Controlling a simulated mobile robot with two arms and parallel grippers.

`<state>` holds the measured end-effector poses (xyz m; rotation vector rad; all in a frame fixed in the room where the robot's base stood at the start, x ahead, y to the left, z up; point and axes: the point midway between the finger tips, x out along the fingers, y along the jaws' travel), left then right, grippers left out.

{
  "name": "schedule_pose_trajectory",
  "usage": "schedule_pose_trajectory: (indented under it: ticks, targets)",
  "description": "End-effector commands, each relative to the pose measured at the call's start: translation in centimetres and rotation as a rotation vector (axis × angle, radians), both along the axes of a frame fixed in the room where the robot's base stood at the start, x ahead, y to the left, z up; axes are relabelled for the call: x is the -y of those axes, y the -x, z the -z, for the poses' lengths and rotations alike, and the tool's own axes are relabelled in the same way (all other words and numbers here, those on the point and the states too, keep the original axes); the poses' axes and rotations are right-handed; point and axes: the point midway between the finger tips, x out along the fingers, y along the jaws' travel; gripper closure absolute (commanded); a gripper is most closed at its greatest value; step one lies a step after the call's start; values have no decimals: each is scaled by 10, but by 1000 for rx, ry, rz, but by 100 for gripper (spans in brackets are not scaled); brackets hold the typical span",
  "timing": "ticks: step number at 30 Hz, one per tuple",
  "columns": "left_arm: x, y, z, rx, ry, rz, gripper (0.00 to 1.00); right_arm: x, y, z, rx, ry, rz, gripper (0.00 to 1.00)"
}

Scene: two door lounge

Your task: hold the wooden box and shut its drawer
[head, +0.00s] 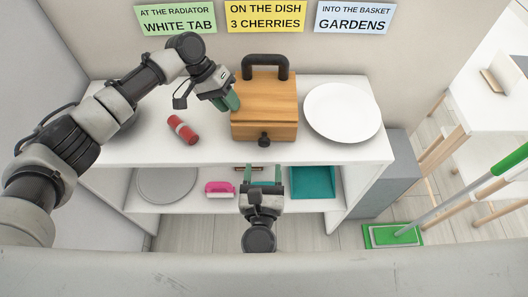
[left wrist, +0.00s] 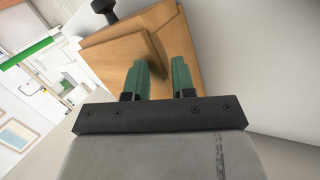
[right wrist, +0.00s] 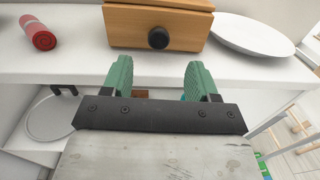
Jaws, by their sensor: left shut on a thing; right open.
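The wooden box (head: 265,100) stands on the white shelf top, with a black carrying handle (head: 265,66) on top. Its drawer front (right wrist: 130,27) faces my body and carries a round black knob (right wrist: 158,38). How far the drawer stands out is hard to tell. My left gripper (head: 229,98) is shut on the box at its left side; in the left wrist view its green fingers (left wrist: 160,78) lie against the wood. My right gripper (head: 261,178) is open and empty, in front of the shelf, below and apart from the knob.
The lower shelf holds a grey disc (head: 166,185), a pink brush (head: 219,188) and a teal tray (head: 313,183). A green mop (head: 392,236) stands at right.

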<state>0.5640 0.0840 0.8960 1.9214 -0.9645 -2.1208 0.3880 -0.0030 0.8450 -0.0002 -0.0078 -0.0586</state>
Motion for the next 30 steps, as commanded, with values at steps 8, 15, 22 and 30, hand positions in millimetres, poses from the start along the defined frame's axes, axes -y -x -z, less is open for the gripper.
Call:
schedule_pose_trajectory:
  ticks: [8,15,22,30]
  targets:
    - [-3,4,12,-13,-18,1,96,-1,33,1,1,-1,0,41]
    - [-3,4,12,-13,-18,1,96,-2,36,1,2,-1,0,41]
    - [-3,4,12,-12,-18,1,68,-2,35,1,2,-1,1,41]
    - [-1,5,11,-13,-15,5,45,-2,35,1,2,-1,1,41]
